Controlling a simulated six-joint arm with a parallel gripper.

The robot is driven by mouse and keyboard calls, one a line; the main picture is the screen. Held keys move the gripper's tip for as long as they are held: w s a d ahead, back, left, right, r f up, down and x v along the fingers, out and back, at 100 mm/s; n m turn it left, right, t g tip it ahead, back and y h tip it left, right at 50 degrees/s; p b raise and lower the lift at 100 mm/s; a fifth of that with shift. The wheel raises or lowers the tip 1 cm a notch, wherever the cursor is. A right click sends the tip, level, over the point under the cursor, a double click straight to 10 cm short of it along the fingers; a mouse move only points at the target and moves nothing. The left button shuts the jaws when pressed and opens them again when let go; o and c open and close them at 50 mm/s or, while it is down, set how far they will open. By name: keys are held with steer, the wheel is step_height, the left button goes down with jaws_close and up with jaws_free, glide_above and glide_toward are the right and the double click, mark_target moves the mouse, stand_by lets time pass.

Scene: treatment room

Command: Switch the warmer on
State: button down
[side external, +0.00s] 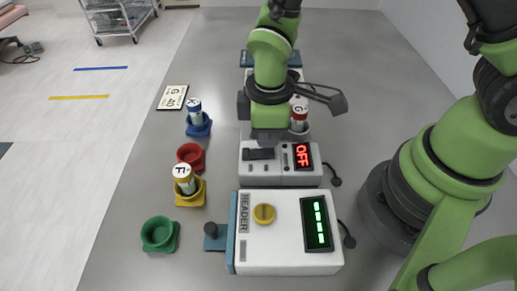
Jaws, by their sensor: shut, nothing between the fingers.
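The warmer appears to be the white unit (250,178) in the middle of the table; its label is not readable. Its small display (303,156) glows red and reads OFF. My gripper (266,143) is shut and empty, pointing down over the left part of this unit's front panel. A dark part (258,154) shows at the fingertips; I cannot tell whether the fingers touch it. A vial marked G with red on it (299,118) stands at the unit's right rear, partly hidden by my wrist.
At left are a blue holder (199,128) with a vial, empty red (191,156) and green (158,235) holders, and a yellow holder (190,198) with vial F. A card (172,97) lies behind.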

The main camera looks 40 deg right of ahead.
mark_target(267, 150)
steer(key=shift+f, duration=1.1)
stand_by(0.4)
steer(key=shift+r, duration=3.5)
steer(key=shift+r, duration=0.2)
steer(key=s+d+r+m+t+y, duration=0.1)
steer(key=s+d+r+m+t, duration=0.2)
steer(key=r, duration=0.6)
steer(key=s+d+r+m+t+y, duration=0.1)
steer(key=s+d+r+m+t, duration=0.3)
steer(key=s+r+m, duration=0.3)
step_height(267, 150, up, 3)
steer(key=d+m, duration=0.1)
steer(key=m, duration=0.2)
steer(key=shift+s+d+f, duration=0.15)
steer(key=shift+s, duration=0.15)
